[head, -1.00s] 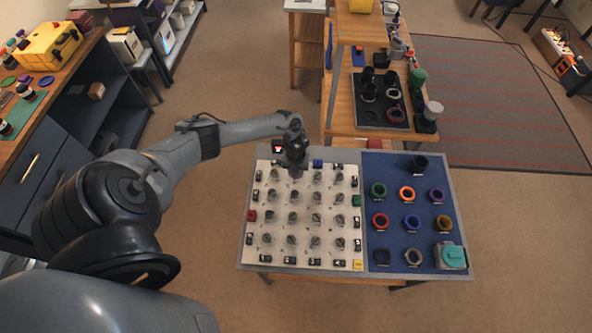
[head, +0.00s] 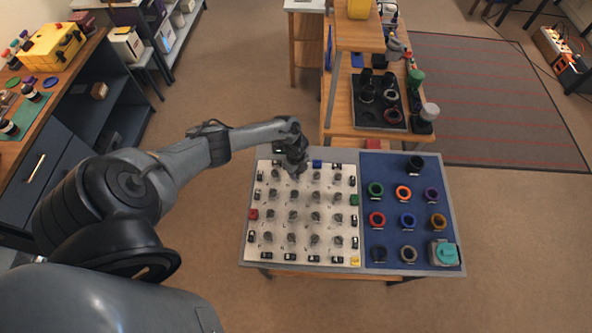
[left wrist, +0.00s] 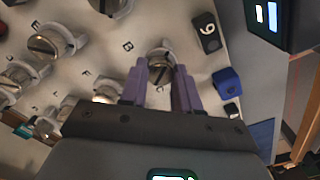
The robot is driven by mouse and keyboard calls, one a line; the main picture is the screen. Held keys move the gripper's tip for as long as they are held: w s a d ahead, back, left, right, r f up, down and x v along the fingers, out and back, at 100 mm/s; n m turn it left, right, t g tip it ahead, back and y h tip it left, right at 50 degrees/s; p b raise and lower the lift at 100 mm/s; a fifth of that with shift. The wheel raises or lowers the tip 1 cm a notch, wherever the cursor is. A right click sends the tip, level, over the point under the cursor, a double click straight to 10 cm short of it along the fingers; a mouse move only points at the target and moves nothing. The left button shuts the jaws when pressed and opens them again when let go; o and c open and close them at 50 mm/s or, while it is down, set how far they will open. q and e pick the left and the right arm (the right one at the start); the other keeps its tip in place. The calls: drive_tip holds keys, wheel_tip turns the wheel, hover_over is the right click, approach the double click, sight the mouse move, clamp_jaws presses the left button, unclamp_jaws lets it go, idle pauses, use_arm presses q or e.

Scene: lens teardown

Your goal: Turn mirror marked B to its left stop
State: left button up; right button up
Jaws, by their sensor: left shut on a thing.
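In the left wrist view a small round mirror mount (left wrist: 161,57) stands on the white board (left wrist: 105,62), with the printed letter B beside it. My left gripper (left wrist: 161,80) has its two purple fingers on either side of this mount, shut on it. The mount's lower part and exact turn are hidden by the fingers. In the head view my left gripper (head: 297,172) is down at the back row of the board, hiding that mirror. My right gripper is not in view.
Several similar mounts, such as one at the left (left wrist: 50,42), stand close by in rows. A black block marked 6 (left wrist: 207,31) and a blue block (left wrist: 228,83) sit along the board's edge. A blue panel (head: 390,220) with coloured rings lies to the right.

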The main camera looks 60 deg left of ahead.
use_arm(q)
drive_tip(key=shift+n+p, duration=0.35)
drive_tip(key=shift+n, duration=0.65)
drive_tip(key=o, duration=1.1)
drive_tip(key=shift+c, duration=0.2)
drive_tip(key=shift+r, duration=0.3)
wheel_tip(320, 180, up, 10)
drive_tip(key=p, duration=0.2)
